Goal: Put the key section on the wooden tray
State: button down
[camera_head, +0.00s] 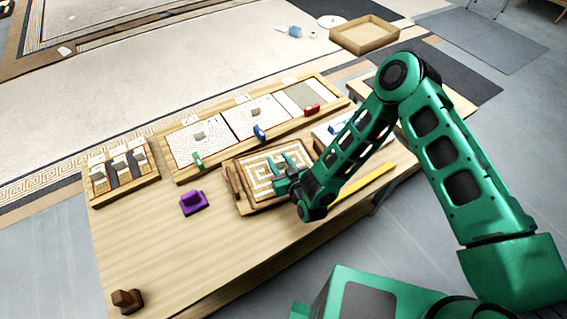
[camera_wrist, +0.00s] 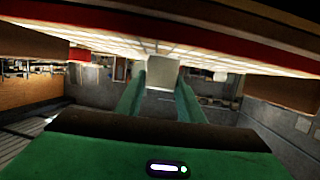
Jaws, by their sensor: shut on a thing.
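The key section, a square panel with a white and tan meander pattern (camera_head: 262,167), is at the middle of the table. A wooden tray edge (camera_head: 243,207) shows around its left and front sides; I cannot tell whether the panel rests on it or is just above. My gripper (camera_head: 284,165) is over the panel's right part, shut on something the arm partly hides. In the wrist view the two green fingers (camera_wrist: 161,88) flank a pale block (camera_wrist: 162,72), which looks like the panel's grip.
A purple block (camera_head: 193,203) stands left of the panel, and a brown block (camera_head: 127,300) at the near left corner. A long rack of mosaic panels (camera_head: 220,158) runs behind. A small rack (camera_head: 120,180) is far left. An empty wooden box (camera_head: 365,35) lies at the back right.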

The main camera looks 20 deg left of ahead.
jog(key=c, duration=1.2)
grip_release()
jog(key=shift+d+f, duration=0.1)
jog(key=shift+f, duration=0.15)
jog(key=shift+s+r, duration=0.1)
jog(key=v, duration=1.2)
